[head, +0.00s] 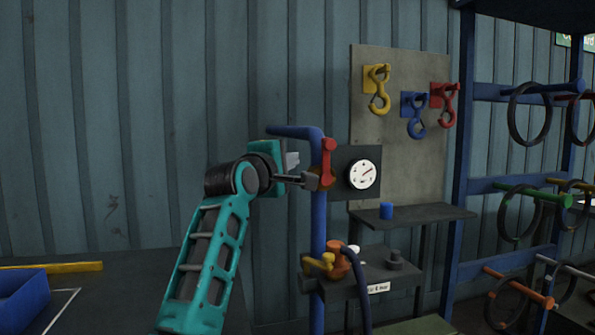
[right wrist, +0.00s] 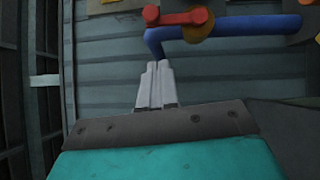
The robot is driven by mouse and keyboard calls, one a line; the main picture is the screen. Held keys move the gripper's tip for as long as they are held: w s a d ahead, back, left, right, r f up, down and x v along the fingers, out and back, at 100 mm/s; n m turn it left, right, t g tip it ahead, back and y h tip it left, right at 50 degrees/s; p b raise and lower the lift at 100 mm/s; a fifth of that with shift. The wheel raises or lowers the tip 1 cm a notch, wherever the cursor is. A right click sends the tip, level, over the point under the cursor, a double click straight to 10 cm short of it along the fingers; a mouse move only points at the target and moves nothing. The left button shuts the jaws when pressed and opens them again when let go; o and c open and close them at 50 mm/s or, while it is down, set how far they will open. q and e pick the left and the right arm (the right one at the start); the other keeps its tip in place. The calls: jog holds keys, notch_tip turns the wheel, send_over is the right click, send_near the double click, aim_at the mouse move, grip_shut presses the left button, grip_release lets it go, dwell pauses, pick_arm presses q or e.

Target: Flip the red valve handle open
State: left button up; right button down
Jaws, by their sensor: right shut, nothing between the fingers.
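The red valve handle (head: 327,163) stands upright along the vertical blue pipe (head: 318,220), just left of the gauge. In the right wrist view the red handle (right wrist: 180,18) lies across the top, beside an orange-yellow hub (right wrist: 198,24). The blue pipe (right wrist: 245,27) bends below it. My right gripper (head: 295,160) is just left of the handle and the pipe in the head view. Its grey fingers (right wrist: 154,68) are together and empty, pointing toward the handle with a visible gap. My left gripper is not in view.
A round white gauge (head: 364,174) sits right of the handle. Yellow (head: 377,90), blue (head: 414,115) and red hooks (head: 444,104) hang on a grey board. A lower shelf holds yellow and orange fittings (head: 337,262). A blue rack (head: 461,200) stands at right.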

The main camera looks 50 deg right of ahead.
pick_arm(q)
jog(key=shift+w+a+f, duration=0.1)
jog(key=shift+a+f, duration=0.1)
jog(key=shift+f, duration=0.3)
pick_arm(e)
jog(key=shift+v, duration=0.9)
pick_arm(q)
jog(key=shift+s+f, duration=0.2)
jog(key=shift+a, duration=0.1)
